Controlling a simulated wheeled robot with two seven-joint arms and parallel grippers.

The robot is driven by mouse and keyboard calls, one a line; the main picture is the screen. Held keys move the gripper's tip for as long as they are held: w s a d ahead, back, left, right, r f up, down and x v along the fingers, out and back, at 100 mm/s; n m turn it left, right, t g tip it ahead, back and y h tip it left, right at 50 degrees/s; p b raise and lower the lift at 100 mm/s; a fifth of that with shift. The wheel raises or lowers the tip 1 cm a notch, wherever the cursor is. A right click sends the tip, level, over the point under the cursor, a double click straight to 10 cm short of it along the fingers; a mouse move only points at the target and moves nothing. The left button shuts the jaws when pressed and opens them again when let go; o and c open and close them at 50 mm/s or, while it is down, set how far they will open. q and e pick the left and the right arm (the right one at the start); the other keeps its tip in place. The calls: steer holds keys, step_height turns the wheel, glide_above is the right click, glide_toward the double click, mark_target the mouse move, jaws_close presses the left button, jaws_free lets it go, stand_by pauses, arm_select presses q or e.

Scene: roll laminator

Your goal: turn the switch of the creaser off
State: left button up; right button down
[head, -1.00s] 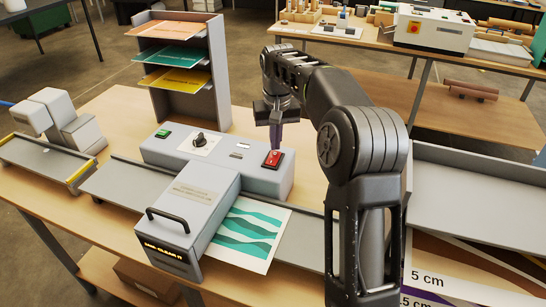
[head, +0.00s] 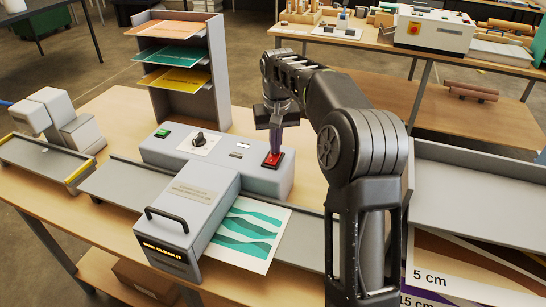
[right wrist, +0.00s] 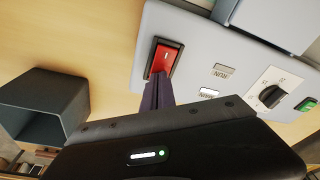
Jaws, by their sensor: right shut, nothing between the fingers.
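The creaser (head: 215,165) is a grey machine on the wooden table, with a green button (head: 162,133), a black knob (head: 199,139) and a red rocker switch (head: 268,160) on its top panel. The switch also shows in the right wrist view (right wrist: 163,60), red in a dark frame, with a white mark on it. My right gripper (head: 275,153) is shut and empty, pointing down with its fingertips at the switch. In the right wrist view the fingertips (right wrist: 158,82) overlap the switch's near end; whether they press it is hard to tell. My left gripper is not in view.
A printed sheet with green waves (head: 248,232) lies by the creaser's front housing. A shelf rack (head: 186,80) with coloured sheets stands behind. A grey tray (head: 468,200) is at the right. Another bench with a white machine (head: 434,30) stands farther back.

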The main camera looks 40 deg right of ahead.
steer(key=shift+f, duration=0.15)
step_height(320, 180, up, 3)
steer(key=shift+p, duration=1.25)
step_height(320, 180, up, 2)
steer(key=shift+r+p, duration=0.1)
steer(key=shift+p, duration=0.2)
steer(key=shift+r, duration=0.95)
steer(key=shift+f, duration=0.1)
